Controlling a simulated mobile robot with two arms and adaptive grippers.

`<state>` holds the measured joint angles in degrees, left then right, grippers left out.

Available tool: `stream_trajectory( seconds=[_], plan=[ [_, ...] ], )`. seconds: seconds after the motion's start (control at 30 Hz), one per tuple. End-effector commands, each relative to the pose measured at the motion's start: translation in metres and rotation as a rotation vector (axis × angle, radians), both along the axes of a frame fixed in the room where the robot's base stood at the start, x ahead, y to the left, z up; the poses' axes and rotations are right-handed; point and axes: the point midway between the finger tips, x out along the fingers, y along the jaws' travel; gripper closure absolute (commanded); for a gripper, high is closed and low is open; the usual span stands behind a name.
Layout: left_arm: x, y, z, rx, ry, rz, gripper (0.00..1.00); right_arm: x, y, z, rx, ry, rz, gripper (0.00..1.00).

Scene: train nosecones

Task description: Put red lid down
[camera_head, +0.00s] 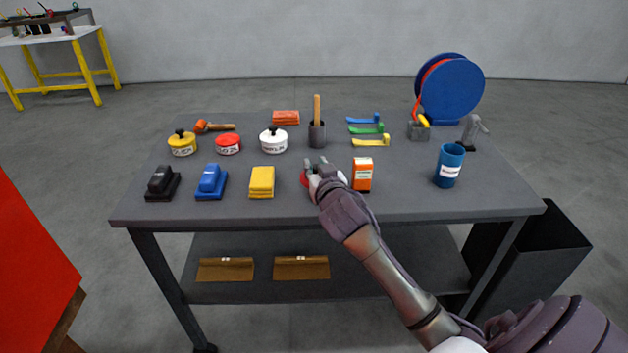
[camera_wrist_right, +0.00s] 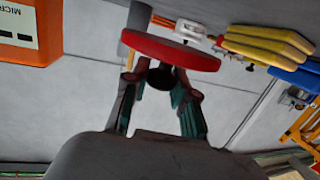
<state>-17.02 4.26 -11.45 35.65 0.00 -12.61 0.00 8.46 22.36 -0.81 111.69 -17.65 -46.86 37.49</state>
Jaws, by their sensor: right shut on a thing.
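My right gripper (camera_head: 318,168) is over the front middle of the grey workbench (camera_head: 420,202). It is shut on the dark knob of the red lid. In the right wrist view the fingers (camera_wrist_right: 160,85) hold the knob, and the round red lid (camera_wrist_right: 165,52) lies across the fingertips. In the head view only a red edge of the lid (camera_head: 304,178) shows beside the gripper. I cannot tell whether it touches the bench. A red tin (camera_head: 228,145) stands between a yellow tin and a white tin; no black knob shows on it. My left gripper is not in view.
An orange-white box (camera_head: 362,175) stands just right of the gripper. Folded yellow cloths (camera_head: 262,182) lie to its left, beside a blue brush (camera_head: 211,182). A blue cup (camera_head: 449,166) is further right.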

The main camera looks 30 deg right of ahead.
Motion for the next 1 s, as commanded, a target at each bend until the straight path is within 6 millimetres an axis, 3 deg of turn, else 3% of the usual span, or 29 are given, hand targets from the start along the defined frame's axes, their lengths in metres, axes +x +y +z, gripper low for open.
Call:
stream_trajectory(
  seconds=[0.23,0.43,0.83,0.87,1.0],
  plan=[
    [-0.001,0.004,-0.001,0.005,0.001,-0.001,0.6,0.009,0.005,-0.014,-0.002,0.002,-0.001,1.0],
    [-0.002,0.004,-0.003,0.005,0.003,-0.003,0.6,0.008,0.005,-0.043,-0.001,0.003,0.0,1.0],
    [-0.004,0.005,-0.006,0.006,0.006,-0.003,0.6,0.008,0.005,-0.05,0.001,0.0,0.001,1.0],
    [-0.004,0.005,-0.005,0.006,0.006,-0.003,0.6,0.008,0.005,-0.049,0.0,0.0,0.0,0.69],
    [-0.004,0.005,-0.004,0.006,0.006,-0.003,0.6,0.008,0.005,-0.049,0.0,0.0,0.001,0.49]
  ],
)
